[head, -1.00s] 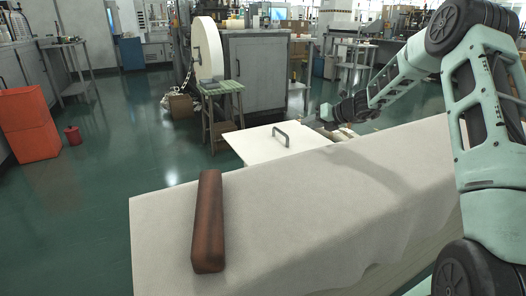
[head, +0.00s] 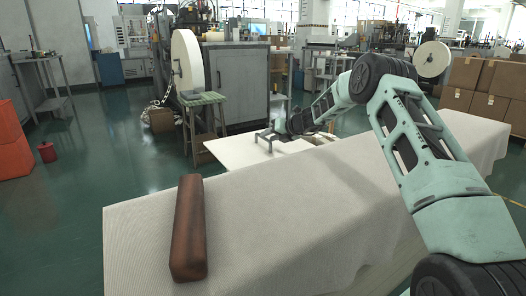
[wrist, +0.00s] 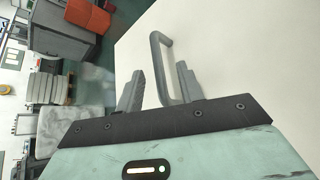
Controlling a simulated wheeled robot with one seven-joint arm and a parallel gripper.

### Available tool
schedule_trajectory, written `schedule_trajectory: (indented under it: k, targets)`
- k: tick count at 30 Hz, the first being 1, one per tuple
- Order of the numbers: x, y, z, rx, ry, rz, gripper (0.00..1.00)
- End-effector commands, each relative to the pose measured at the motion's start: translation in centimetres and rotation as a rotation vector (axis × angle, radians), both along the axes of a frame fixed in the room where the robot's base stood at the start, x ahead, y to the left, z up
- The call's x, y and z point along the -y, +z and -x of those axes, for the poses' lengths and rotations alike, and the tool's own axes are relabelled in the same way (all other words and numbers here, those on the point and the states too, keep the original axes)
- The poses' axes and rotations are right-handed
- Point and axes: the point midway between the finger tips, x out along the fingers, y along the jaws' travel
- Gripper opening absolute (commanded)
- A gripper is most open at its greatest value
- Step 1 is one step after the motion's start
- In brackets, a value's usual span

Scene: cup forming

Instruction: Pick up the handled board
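The handled board is a flat white panel (head: 232,152) beyond the far edge of the cloth-covered table in the head view; it fills the upper right of the wrist view (wrist: 250,60). Its grey U-shaped handle (wrist: 157,62) stands up from its face. My gripper (wrist: 160,72) is open, with one finger on each side of the handle in the wrist view. I cannot tell whether either finger touches it. In the head view my gripper (head: 274,133) is at the handle, and my arm's end partly hides the board's right side.
A brown block (head: 188,230) lies on the cloth-covered table (head: 300,210) in front. A green-topped stool (head: 202,99) stands just behind the board. A grey cabinet (head: 238,80) with a large white reel (head: 187,62) is farther back. Open floor lies to the left.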

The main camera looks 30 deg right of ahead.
Motion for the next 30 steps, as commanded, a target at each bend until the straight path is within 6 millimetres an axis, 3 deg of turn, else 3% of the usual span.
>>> schedule_trajectory:
  k: [9, 18, 22, 30]
  targets:
    - [-1.4, -2.0, -3.4, 0.000, 0.002, 0.002, 0.37]
    - [-1.5, -2.0, -3.7, -0.001, 0.001, 0.000, 0.37]
    - [-1.4, -2.0, -3.7, -0.001, 0.001, 0.000, 0.01]
    - [-1.4, -1.8, -3.7, 0.001, 0.000, 0.001, 0.00]
